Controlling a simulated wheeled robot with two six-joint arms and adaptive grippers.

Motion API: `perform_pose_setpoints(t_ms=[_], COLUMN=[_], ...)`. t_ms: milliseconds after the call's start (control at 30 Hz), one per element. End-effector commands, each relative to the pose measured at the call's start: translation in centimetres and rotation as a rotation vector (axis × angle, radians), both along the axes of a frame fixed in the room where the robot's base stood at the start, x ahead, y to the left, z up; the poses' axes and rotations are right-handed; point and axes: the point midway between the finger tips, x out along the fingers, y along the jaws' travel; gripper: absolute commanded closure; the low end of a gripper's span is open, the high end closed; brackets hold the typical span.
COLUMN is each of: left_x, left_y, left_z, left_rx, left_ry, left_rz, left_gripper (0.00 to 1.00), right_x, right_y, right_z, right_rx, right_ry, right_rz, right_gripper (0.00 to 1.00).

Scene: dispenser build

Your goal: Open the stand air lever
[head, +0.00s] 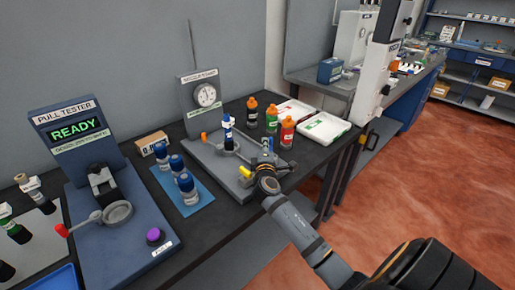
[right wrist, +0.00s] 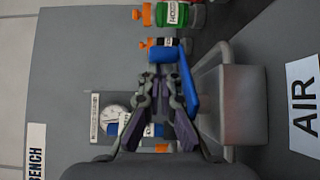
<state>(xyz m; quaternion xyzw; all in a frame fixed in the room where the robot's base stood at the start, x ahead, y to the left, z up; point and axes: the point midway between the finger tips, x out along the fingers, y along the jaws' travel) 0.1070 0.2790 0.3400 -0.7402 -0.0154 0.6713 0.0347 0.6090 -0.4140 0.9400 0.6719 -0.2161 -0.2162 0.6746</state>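The stand is a grey plate (head: 212,158) with a dial gauge panel (head: 205,93) behind it and a dark blue and white bottle (head: 228,130) on it. A blue lever (right wrist: 189,80) shows in the right wrist view, beside a grey box with a pipe. My right gripper (head: 263,161) is at the right end of the stand. In the right wrist view its fingertips (right wrist: 161,82) are a little apart, close to the lever. The lever's handle runs along the right finger and its far part crosses beyond the tips. Contact cannot be told. My left gripper is out of view.
An AIR label (right wrist: 304,107) lies right of the grey box (right wrist: 245,105). Orange-capped bottles (head: 271,118) and white trays (head: 325,128) stand behind the gripper. Blue-capped bottles on a blue mat (head: 191,205) and the pull tester (head: 128,225) stand to the left.

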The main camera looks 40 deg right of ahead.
Motion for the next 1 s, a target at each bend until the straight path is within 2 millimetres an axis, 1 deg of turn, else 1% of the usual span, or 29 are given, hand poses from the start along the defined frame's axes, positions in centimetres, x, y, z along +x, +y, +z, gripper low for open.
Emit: perform_pose_setpoints(t_ms=[367, 467, 567, 800, 900, 1000], left_x=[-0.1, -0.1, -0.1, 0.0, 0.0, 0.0], left_y=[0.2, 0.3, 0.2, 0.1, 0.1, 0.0], left_z=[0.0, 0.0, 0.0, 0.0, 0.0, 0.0], left_rx=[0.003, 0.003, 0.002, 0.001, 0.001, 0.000], left_ry=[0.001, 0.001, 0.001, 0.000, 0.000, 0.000], left_rz=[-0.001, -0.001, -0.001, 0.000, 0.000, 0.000], left_gripper=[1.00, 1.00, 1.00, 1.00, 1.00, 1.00], right_x=[-0.1, -0.1, 0.0, 0.2, 0.2, 0.2], right_y=[-0.2, -0.2, -0.1, 0.2, 0.3, 0.3], right_z=[0.0, 0.6, 2.2, 7.1, 8.6, 9.6], right_rx=[-0.006, -0.007, -0.006, -0.006, -0.005, -0.005], right_ry=[0.004, 0.002, -0.002, -0.002, 0.000, 0.001], right_rz=[-0.007, -0.007, -0.006, -0.003, -0.001, -0.001], right_gripper=[1.00, 1.00, 1.00, 1.00, 1.00, 1.00])
